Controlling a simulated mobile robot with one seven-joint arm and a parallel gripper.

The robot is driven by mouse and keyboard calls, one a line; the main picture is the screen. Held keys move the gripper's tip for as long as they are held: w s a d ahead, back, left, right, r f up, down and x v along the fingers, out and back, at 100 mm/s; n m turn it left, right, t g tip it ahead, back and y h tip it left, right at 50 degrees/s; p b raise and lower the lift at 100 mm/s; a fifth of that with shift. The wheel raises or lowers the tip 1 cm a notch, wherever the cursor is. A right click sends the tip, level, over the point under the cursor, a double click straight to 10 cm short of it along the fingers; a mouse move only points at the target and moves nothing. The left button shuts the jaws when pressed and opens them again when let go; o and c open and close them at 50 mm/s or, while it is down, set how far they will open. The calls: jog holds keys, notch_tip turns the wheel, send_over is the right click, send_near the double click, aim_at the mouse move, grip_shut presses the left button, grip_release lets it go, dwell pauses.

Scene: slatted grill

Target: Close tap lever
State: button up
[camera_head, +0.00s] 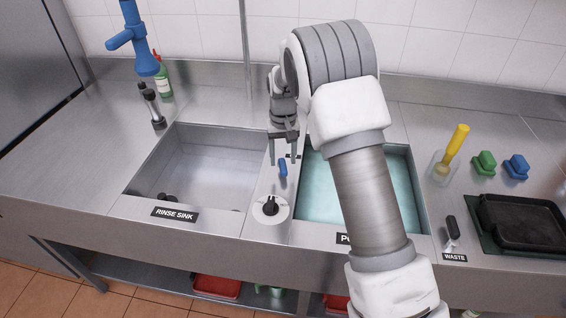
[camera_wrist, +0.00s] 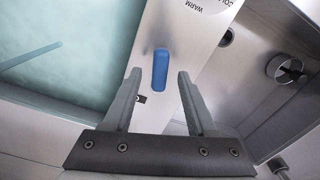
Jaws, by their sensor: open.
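A small blue lever (camera_head: 283,168) stands on the metal strip between the two sinks. It also shows in the wrist view (camera_wrist: 160,68), upright in the picture, just beyond and between my fingertips. My gripper (camera_head: 282,160) points down over this strip, with its fingers apart and nothing held. In the wrist view my gripper (camera_wrist: 158,76) has one finger on each side of the lever's line, with no clear contact. I cannot tell the height gap between fingertips and lever. The lever's base and any spout are not clear.
A white dial with a black knob (camera_head: 270,207) sits in front of the lever. The rinse sink (camera_head: 150,172) is left; the teal-water sink (camera_head: 418,190) is right, partly hidden by my arm. Brushes and a black tray (camera_head: 520,222) lie right.

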aim_at(282, 167)
jog(key=shift+f, duration=1.25)
grip_shut()
